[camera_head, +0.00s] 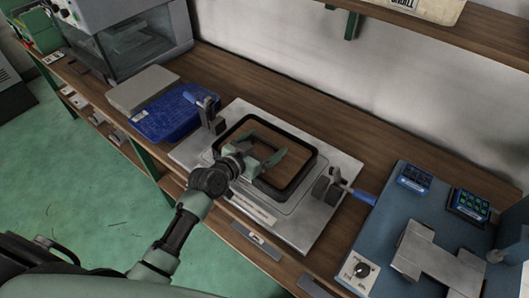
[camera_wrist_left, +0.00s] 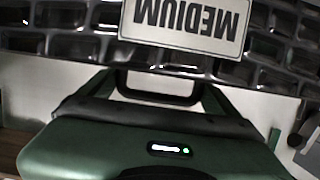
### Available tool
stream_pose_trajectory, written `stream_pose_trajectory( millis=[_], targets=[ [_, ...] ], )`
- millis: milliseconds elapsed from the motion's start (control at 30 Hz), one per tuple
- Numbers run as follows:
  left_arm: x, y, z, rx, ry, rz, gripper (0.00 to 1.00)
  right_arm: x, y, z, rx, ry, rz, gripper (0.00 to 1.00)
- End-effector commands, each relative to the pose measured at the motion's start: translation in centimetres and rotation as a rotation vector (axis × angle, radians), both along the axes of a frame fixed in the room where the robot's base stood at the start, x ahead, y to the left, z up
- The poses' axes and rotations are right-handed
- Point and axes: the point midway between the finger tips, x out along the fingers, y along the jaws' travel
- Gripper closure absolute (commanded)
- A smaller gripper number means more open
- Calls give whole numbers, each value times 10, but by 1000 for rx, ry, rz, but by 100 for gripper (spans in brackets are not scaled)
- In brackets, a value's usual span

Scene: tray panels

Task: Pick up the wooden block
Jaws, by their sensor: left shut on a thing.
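My left gripper (camera_head: 272,156) is over the black rectangular frame (camera_head: 313,160) on the pale metal plate in the head view. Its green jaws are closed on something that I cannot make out. A brown wood-like surface (camera_head: 296,172) shows inside the frame, but I cannot tell whether it is a block or the bench. No separate wooden block stands out clearly. In the left wrist view the green gripper body (camera_wrist_left: 100,150) fills the lower part, and any held thing is hard to tell. My right gripper is not in view.
The metal plate (camera_head: 325,217) has a toggle clamp (camera_head: 207,113) at the left and another (camera_head: 333,187) at the right. A blue tray (camera_head: 170,118) lies left, a blue panel (camera_head: 385,225) right. The wrist view shows a MEDIUM sign (camera_wrist_left: 187,18). The bench behind the plate is clear.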

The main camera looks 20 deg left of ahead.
Motion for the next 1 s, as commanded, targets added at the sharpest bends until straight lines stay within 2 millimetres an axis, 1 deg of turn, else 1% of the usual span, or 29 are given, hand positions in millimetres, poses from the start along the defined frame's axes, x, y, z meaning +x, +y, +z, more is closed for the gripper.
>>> stream_pose_trajectory(
  millis=[267,367,467,567,667,900,1000],
  targets=[
    [1,0,6,-2,-6,1,78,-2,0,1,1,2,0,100],
    [1,0,15,-1,-7,0,78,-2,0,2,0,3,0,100],
    [1,0,28,-2,-9,0,78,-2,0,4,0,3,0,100],
    [1,0,46,-2,-10,-1,78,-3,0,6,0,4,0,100],
    [1,0,69,-1,-11,0,78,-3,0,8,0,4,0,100],
    [1,0,132,1,-14,0,78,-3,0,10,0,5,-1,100],
    [1,0,156,0,-12,0,78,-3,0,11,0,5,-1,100]
  ],
)
